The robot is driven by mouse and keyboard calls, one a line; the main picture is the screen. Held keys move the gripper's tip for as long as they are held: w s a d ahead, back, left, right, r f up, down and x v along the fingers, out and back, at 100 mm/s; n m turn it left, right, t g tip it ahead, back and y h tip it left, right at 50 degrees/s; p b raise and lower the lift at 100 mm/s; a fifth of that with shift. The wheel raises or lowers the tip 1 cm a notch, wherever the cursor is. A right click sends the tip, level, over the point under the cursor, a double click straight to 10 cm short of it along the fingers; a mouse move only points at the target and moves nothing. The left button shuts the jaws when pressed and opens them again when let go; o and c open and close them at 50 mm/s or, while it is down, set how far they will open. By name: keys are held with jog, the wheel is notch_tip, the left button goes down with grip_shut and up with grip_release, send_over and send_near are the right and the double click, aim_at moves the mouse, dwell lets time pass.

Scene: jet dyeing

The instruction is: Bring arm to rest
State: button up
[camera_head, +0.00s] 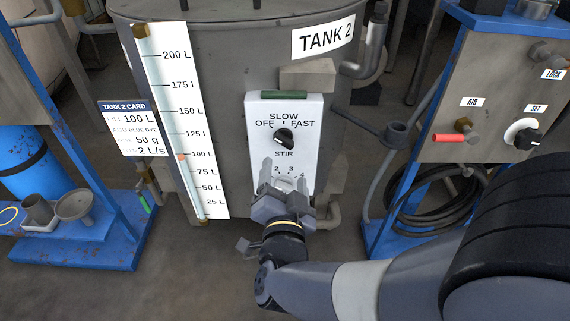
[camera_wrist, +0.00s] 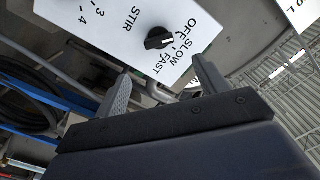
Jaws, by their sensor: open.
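My gripper (camera_head: 279,172) is in front of the white stir control panel (camera_head: 258,115) on Tank 2, over its lower part. In the wrist view, my gripper (camera_wrist: 163,82) shows two separated fingers with nothing between them. The black stir knob (camera_head: 284,139) sits above the fingertips in the head view, under the labels OFF, SLOW and FAST. The knob also shows in the wrist view (camera_wrist: 158,39), beyond the fingers and apart from them. A lower dial with numbers is mostly hidden behind my gripper in the head view.
Tank 2 (camera_head: 230,60) stands behind the panel, with a level scale (camera_head: 180,110) and a card (camera_head: 131,127). A blue-framed cabinet (camera_head: 480,90) with a red-handled air valve (camera_head: 450,138) and a set knob (camera_head: 523,134) is at right. A blue cart (camera_head: 75,245) holding small pans is at left. Floor shows between.

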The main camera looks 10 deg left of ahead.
aim_at(286, 142)
jog(key=shift+s, duration=0.15)
jog(key=b+x, duration=0.2)
jog(key=x, duration=0.9)
jog(key=shift+d+b, duration=0.15)
jog(key=shift+b, duration=0.2)
jog(key=shift+m, duration=0.7)
jog(key=shift+r, duration=0.1)
